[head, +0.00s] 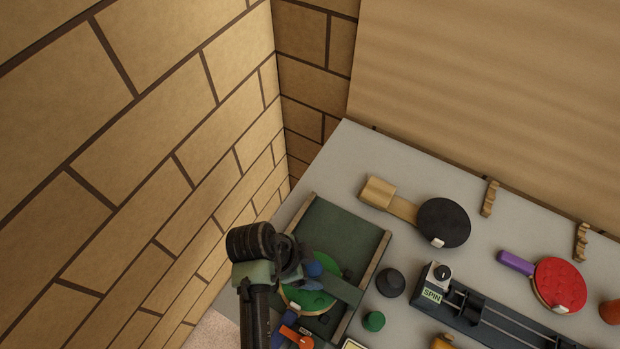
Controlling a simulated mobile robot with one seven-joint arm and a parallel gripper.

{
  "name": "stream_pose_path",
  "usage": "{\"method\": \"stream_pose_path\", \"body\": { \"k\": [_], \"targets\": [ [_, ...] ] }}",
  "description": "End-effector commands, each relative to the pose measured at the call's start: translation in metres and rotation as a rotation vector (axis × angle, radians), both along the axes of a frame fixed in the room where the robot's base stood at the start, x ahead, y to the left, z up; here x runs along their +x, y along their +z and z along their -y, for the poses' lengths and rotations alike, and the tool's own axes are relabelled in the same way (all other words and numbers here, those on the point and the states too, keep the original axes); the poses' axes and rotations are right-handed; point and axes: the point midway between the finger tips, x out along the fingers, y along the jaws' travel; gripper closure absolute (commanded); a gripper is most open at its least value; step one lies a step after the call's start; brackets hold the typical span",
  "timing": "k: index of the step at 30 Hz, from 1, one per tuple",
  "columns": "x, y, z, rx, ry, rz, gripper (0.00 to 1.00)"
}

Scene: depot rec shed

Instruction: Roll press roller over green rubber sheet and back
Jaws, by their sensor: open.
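The green rubber sheet (297,298) shows as a bright green round patch with a pale rim, lying in a dark green tray (335,222) with wooden side rails. My dark arm crosses over it from the lower left and hides part of it. My gripper (322,283) is over the sheet, open; its fingertips are hard to make out, and I cannot tell whether it touches anything. An orange piece (289,332) lies just below the sheet beside dark blue parts; I cannot tell whether it belongs to the press roller. No roller shows clearly.
A black paddle (443,222) with a wooden handle lies right of the tray. A dark knob (390,283) and green cap (374,321) stand beside it. A black SPIN device (480,314) and red paddle (560,284) are further right. A brick wall (150,150) rises close left.

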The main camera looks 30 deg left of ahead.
Motion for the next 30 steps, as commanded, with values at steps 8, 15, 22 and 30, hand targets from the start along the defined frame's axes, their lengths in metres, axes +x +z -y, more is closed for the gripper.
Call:
{"method": "stream_pose_path", "body": {
  "k": [8,15,22,30],
  "targets": [
    [-0.0001,0.0002,-0.0001,0.000,0.000,0.000,0.47],
    [0.0000,0.0004,0.0000,0.000,0.000,0.000,0.90],
    [0.0000,0.0005,0.0000,-0.001,0.000,0.001,1.00],
    [-0.0044,0.0014,0.0002,-0.002,0.001,0.000,1.00]
  ]
}}
